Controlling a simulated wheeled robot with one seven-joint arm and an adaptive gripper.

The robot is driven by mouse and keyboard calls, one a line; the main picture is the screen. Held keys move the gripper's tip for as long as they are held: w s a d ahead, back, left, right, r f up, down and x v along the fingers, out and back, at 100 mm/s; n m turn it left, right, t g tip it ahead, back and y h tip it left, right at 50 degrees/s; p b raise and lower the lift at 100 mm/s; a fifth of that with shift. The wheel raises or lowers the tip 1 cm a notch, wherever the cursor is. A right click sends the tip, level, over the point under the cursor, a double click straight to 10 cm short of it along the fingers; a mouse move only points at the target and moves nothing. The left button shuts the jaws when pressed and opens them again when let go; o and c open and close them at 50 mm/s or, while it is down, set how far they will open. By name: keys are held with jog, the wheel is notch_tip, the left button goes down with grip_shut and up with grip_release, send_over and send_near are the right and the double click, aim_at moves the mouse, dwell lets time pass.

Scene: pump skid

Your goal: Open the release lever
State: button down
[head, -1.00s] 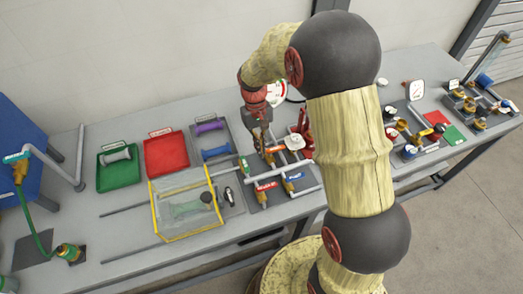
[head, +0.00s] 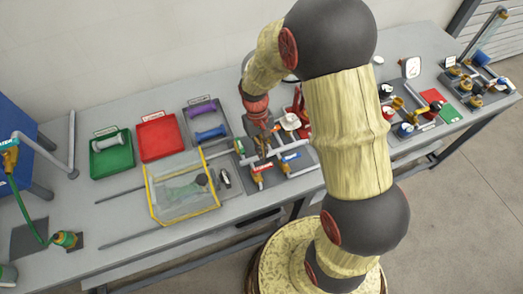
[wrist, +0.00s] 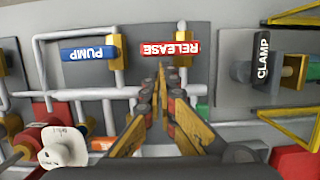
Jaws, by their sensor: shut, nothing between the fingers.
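The release lever is a red handle (wrist: 170,48) marked RELEASE, on a brass valve body (wrist: 184,58). In the wrist view it lies crosswise to the grey pipe below it. In the head view the red handle (head: 263,168) shows just below my gripper (head: 263,154). In the wrist view my gripper (wrist: 161,68) is shut and empty, with its fingertips beside the handle's lower edge. I cannot tell whether the tips touch the handle.
A blue PUMP lever (wrist: 89,53) sits beside the release lever, and a black CLAMP handle (wrist: 263,57) is on the other side. A clear yellow-framed box (head: 183,190) stands left of the valves. A red gauge device (head: 300,103) stands close behind my gripper.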

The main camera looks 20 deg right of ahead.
aim_at(271, 164)
jog(key=shift+s+d+m+y+p, duration=0.2)
jog(key=shift+s+m+p, duration=0.1)
jog(key=shift+m, duration=0.3)
jog(key=shift+s+d+m+y+p, duration=0.1)
jog(key=shift+s+d+m+p, duration=0.15)
jog(key=shift+m, duration=0.35)
jog(key=s+m+p, duration=0.1)
jog(key=m, duration=0.1)
jog(key=m+p, duration=0.1)
jog(key=m, duration=0.1)
jog(key=s+d+m+y+p, duration=0.1)
jog(key=m, duration=0.1)
jog(key=shift+s+t, duration=0.35)
jog(key=shift+t, duration=0.05)
jog(key=s+m+p, duration=0.1)
jog(key=m, duration=0.1)
jog(key=s+m+t, duration=0.1)
jog(key=m, duration=0.2)
jog(key=s+a+m+y+p, duration=0.1)
jog(key=s+m, duration=0.1)
jog(key=m, duration=0.1)
jog(key=shift+t+p, duration=0.3)
jog(key=shift+w+a, duration=0.6)
